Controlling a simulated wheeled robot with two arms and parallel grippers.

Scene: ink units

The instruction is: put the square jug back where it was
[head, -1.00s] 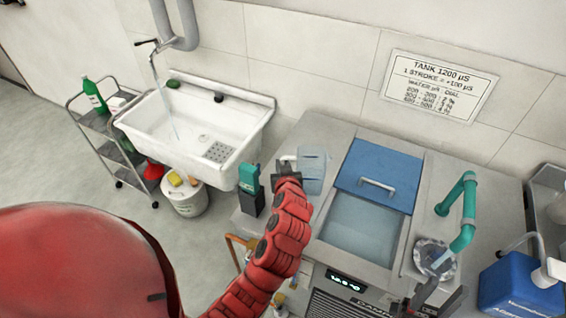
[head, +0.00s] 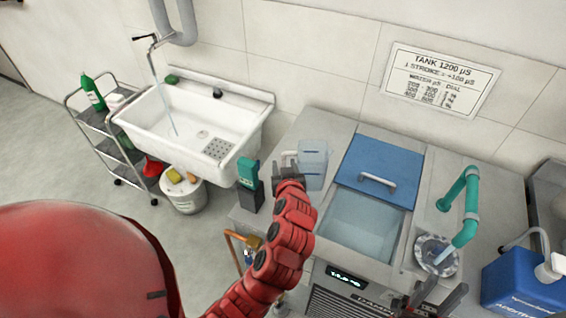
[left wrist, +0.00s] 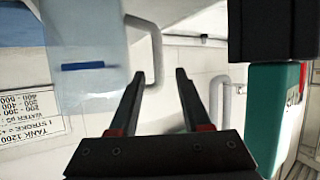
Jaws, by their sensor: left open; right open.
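The square jug (head: 315,158) is clear, pale blue plastic and stands upright at the left of the tank in the head view. In the left wrist view the jug (left wrist: 85,75) fills the upper left, with a blue bar mark on its wall and a pale handle (left wrist: 156,45). My left gripper (head: 284,160) is at the jug's left, on its handle side. In the left wrist view its fingers (left wrist: 160,72) are apart, with the handle's end near the fingertips; whether they touch is unclear. My right gripper (head: 442,290) is open at the lower right, apart from the jug.
A tank with water (head: 360,225) and a blue lid (head: 380,168) is right of the jug. A teal and black bottle-like device (head: 249,180) stands close at the left; it also shows in the left wrist view (left wrist: 270,115). A teal pipe (head: 471,205) rises at right. A sink (head: 150,120) is further left.

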